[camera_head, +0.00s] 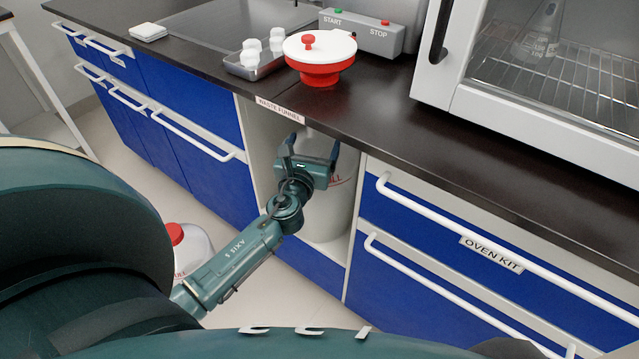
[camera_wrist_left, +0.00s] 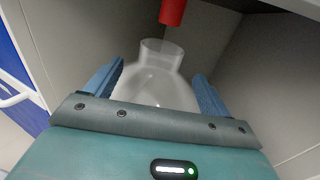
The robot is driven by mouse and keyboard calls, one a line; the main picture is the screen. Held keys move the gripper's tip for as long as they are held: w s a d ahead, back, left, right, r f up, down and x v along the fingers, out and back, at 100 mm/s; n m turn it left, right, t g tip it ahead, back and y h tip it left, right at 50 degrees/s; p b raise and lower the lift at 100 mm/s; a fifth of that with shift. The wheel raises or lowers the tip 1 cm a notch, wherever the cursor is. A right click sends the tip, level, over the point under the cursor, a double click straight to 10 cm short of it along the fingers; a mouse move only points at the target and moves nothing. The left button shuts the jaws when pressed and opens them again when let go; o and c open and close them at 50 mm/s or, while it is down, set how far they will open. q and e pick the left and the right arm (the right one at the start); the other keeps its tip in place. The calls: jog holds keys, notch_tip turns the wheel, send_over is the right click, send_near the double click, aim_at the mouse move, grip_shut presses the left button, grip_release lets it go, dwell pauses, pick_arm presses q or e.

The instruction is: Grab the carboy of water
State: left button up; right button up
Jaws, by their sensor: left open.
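A translucent whitish carboy (camera_head: 328,212) with red lettering stands upright in the open cabinet bay under the counter. In the left wrist view, its uncapped neck and sloping shoulder (camera_wrist_left: 155,88) show between my fingers. My left gripper (camera_head: 311,146) is open, with one finger on each side of the carboy's upper part. I cannot tell whether the fingers touch it. The gripper hides part of the carboy in the head view. A second whitish carboy (camera_head: 192,246) with a red cap stands on the floor, partly hidden by my arm. My right gripper is not in view.
A red spout (camera_wrist_left: 173,11) hangs just above the carboy's neck. The red and white waste funnel (camera_head: 320,60) stands on the dark counter above. Cabinet walls and handled blue drawers (camera_head: 450,240) flank the bay. An oven (camera_head: 540,75) stands right.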

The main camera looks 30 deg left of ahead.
aim_at(316, 135)
pick_arm(q)
jog(key=x, duration=0.4)
jog(key=shift+w+a+b, duration=0.15)
jog(key=shift+w+b, duration=0.2)
jog(key=shift+f, duration=0.15)
grip_shut()
dwell(0.4)
jog(key=shift+w+r, duration=0.1)
jog(key=shift+r, duration=0.4)
